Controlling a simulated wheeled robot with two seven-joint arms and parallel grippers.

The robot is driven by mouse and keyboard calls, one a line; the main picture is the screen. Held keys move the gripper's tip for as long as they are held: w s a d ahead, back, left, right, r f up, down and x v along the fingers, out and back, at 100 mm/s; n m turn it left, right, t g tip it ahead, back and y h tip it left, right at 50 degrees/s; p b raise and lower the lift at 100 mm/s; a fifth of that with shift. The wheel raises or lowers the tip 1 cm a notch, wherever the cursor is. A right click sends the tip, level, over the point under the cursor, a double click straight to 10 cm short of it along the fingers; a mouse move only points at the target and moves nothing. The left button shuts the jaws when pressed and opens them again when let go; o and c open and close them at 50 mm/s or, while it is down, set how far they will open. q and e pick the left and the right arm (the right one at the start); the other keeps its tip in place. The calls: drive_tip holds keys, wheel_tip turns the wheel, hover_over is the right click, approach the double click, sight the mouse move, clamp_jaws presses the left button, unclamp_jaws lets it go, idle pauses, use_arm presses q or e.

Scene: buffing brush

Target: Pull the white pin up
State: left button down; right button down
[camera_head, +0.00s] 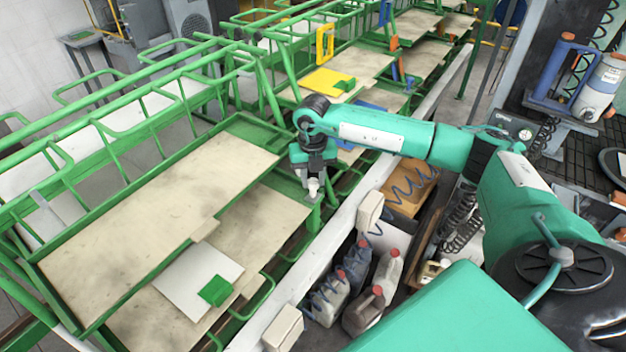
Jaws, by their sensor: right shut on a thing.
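My right gripper (314,186) points down at the right edge of the green rack, near the middle of the head view. It is shut on a small white pin (313,190), of which only a little shows between and below the fingers. The pin stands by the green frame, beside the long white rail. How far it sits in its seat is too small to tell. My left gripper is not in view.
Beige boards (160,200) lie on the green rack at left, with a white plate (196,280) in front. The white rail (345,225) runs beside the gripper. Plastic jugs (365,310) and a cardboard box (408,190) stand below it at right. A yellow plate (322,83) lies behind.

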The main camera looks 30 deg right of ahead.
sight(313, 181)
drive_tip(key=c, duration=1.1)
unclamp_jaws()
drive_tip(key=shift+r, duration=0.2)
drive_tip(key=shift+o, duration=0.2)
drive_tip(key=shift+r+b, duration=0.4)
drive_tip(key=shift+r, duration=0.1)
wheel_tip(313, 181, up, 13)
drive_tip(key=b, duration=0.4)
drive_tip(key=shift+s+f, duration=0.1)
drive_tip(key=shift+f, duration=0.05)
